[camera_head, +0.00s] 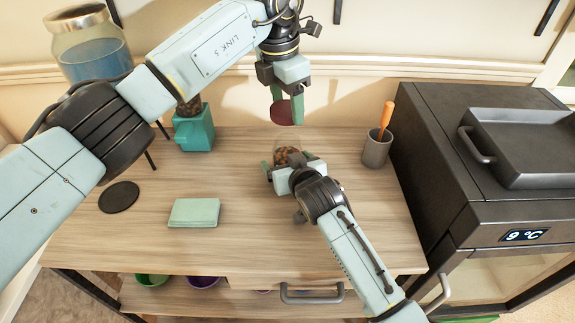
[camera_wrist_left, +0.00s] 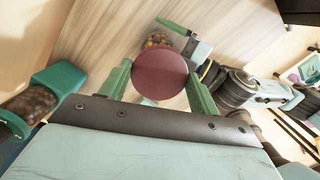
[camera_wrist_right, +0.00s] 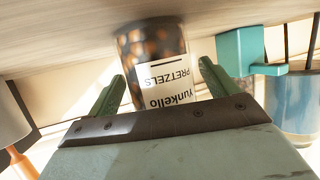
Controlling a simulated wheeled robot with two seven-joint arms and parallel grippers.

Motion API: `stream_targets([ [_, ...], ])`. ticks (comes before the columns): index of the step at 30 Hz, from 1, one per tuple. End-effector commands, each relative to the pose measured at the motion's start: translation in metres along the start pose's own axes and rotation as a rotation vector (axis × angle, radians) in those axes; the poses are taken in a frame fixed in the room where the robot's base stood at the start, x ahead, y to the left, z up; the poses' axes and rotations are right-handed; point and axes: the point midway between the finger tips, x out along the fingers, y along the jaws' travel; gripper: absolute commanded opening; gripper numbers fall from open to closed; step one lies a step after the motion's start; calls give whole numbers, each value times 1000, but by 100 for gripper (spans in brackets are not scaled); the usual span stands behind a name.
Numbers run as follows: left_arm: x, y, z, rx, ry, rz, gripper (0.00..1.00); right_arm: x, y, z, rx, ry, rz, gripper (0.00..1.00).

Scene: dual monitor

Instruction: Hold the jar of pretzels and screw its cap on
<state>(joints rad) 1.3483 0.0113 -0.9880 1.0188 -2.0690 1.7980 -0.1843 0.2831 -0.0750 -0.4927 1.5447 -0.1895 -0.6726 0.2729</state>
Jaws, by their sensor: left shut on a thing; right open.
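The pretzel jar (camera_head: 284,156) stands on the wooden table, and its label reads PRETZELS in the right wrist view (camera_wrist_right: 165,80). My right gripper (camera_head: 288,161) is open at the jar, with one finger on each side; contact cannot be made out. The dark red round cap (camera_head: 284,113) is between the fingers of my left gripper (camera_head: 286,103), which is shut on it. The cap is in the air above the jar, apart from it.
A teal dispenser (camera_head: 194,132), a black disc (camera_head: 119,197) and a pale green block (camera_head: 194,212) are on the left. A grey cup (camera_head: 376,153) with an orange-handled tool stands right. A dark appliance (camera_head: 440,150) borders the table's right side. The table's front middle is clear.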

Motion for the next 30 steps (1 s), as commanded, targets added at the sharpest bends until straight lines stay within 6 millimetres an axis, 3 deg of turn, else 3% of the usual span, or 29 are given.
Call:
stream_targets([
  [2, 0, 0, 0, 0, 0, 0, 41, 0, 0, 0, 0, 0, 0, 85],
  [17, 0, 0, 0, 0, 0, 0, 41, 0, 0, 0, 0, 0, 0, 19],
  [20, 4, 0, 0, 0, 1, -1, 41, 0, 0, 0, 0, -1, 0, 19],
  [30, 48, 0, -5, -1, 0, -1, 41, 0, 0, 0, 0, -1, 0, 19],
])
